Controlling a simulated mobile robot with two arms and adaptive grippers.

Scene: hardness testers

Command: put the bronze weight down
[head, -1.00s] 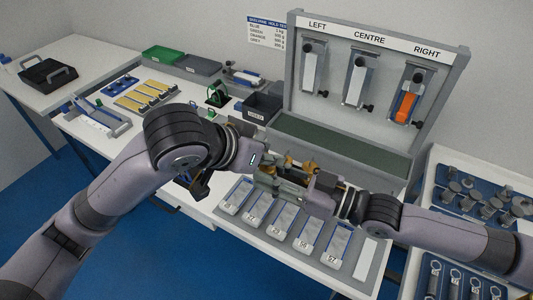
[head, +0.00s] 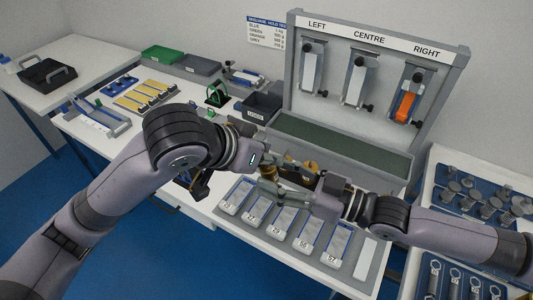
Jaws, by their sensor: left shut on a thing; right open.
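My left gripper (head: 284,164) comes in from the left and is shut on a bronze weight (head: 269,173), held above the front part of the table. Fingers hide much of the weight. More bronze-coloured surface shows close by to the right; I cannot tell if it is the same piece. My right gripper (head: 283,187) comes in from the right, just below the left one. Its fingers are open and close around the weight's area. I cannot tell whether they touch it.
Below the grippers lies a row of numbered grey-and-white blocks (head: 281,222). Behind stands a rack with LEFT, CENTRE and RIGHT testers (head: 357,80) over a dark green strip (head: 340,145). A dark bin (head: 262,107) stands behind the grippers. A tray of grey weights (head: 480,195) is at right.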

